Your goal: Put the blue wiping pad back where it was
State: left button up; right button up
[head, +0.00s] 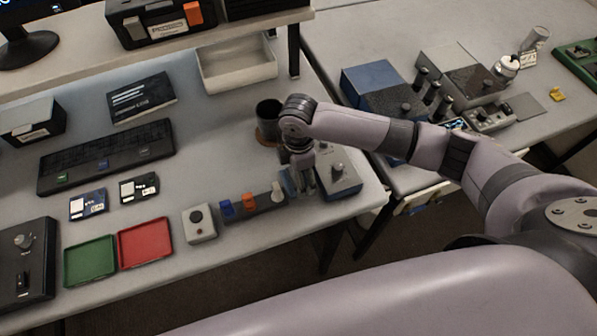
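My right gripper (304,188) points down at the front right of the left table, over the left side of a grey-and-blue box with a knob (338,177). Its fingers are small and partly hidden by the wrist, so I cannot tell if they are open or shut. A bit of blue (287,184) shows beside the fingers. I cannot tell if this is the wiping pad or part of the box. No other blue pad is clearly visible. My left gripper is not in view.
A dark rack (262,203) with blue, orange and white pieces and a grey button box (200,223) stand left of the gripper. A dark cup (268,112) stands behind. Red (145,243) and green (90,260) trays lie front left. An empty bin (237,64) is at the back.

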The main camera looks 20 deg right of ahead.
notch_tip(320, 180, up, 12)
jog(key=b, duration=0.3)
jog(key=shift+r, duration=0.15)
dwell(0.7)
